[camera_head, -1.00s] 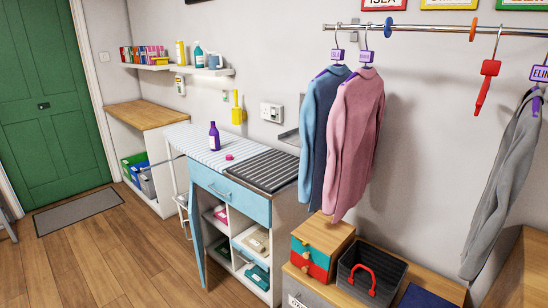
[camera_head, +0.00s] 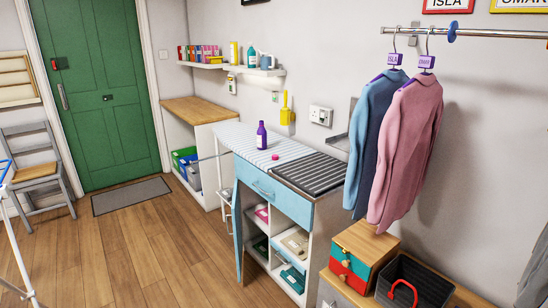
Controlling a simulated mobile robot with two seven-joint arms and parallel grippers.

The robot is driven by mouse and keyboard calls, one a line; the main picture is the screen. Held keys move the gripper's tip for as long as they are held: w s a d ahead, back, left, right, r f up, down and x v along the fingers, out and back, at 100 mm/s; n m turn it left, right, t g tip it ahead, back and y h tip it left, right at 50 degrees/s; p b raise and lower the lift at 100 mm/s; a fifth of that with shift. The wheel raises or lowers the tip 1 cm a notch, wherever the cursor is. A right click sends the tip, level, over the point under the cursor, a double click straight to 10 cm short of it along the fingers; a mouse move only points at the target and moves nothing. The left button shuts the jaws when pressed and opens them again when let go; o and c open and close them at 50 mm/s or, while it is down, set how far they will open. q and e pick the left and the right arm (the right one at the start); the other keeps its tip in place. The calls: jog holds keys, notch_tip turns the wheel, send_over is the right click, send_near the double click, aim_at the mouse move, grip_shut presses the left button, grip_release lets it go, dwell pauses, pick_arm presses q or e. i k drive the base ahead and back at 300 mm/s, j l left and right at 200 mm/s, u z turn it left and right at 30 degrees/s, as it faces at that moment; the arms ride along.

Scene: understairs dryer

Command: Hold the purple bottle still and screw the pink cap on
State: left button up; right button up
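The purple bottle (camera_head: 262,136) stands upright on the striped ironing surface (camera_head: 235,141) on top of the blue and white cabinet. The pink cap (camera_head: 275,157) lies on the same surface, a little to the right of the bottle and nearer to me, apart from it. The bottle's top is too small to make out in detail. Neither of my grippers shows in the head view.
A dark ribbed mat (camera_head: 311,174) covers the cabinet's right part. A blue jacket (camera_head: 372,130) and a pink jacket (camera_head: 407,150) hang to its right. A blue cabinet door (camera_head: 238,235) stands open. The wooden floor (camera_head: 140,250) in front is clear.

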aim_at(261, 132)
jog(key=i+z, duration=0.15)
jog(key=z, duration=0.3)
jog(key=i+j+z, duration=0.15)
jog(key=z, duration=0.25)
jog(key=i+j+z, duration=0.2)
jog(key=j, duration=0.2)
jog(key=i+j+z, duration=0.25)
jog(key=i+j, duration=0.2)
jog(key=j, duration=0.15)
jog(key=i+j, duration=0.15)
jog(key=j, duration=0.2)
jog(key=i+j+z, duration=0.1)
jog(key=j, duration=0.25)
jog(key=i+j, duration=0.4)
jog(key=j, duration=0.3)
jog(key=i+j, duration=0.2)
jog(key=j, duration=0.15)
jog(key=i+j+z, duration=0.1)
jog(key=j, duration=0.25)
